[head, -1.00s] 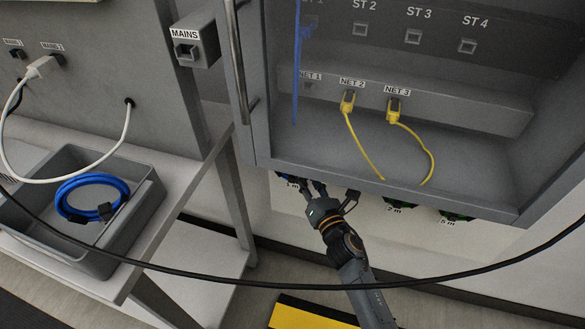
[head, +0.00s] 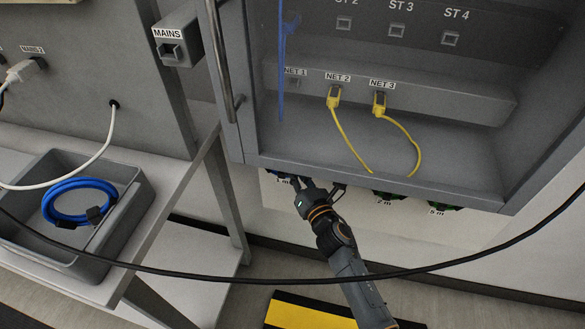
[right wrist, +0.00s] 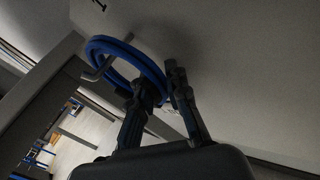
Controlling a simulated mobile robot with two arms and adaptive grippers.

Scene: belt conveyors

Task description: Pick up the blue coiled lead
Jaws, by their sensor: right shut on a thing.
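A blue coiled lead (right wrist: 150,68) hangs on a grey hook (right wrist: 92,73) on a pale wall in the right wrist view. The hook passes through the coil. My right gripper (right wrist: 162,90) is shut on the near lower side of this coil, at a dark part of it. In the head view my right gripper (head: 302,186) is under the front edge of the cabinet, by the "1 m" label, and the coil is mostly hidden there. Another blue coiled lead (head: 72,188) with dark ends lies in a grey tray (head: 128,218) at the left. My left gripper is not in view.
The open cabinet (head: 300,158) overhangs my right gripper, with yellow leads (head: 350,148) and a hanging blue lead (head: 282,70) in it. A black cable (head: 400,284) crosses in front of my right arm. Green leads (head: 390,195) hang to the right.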

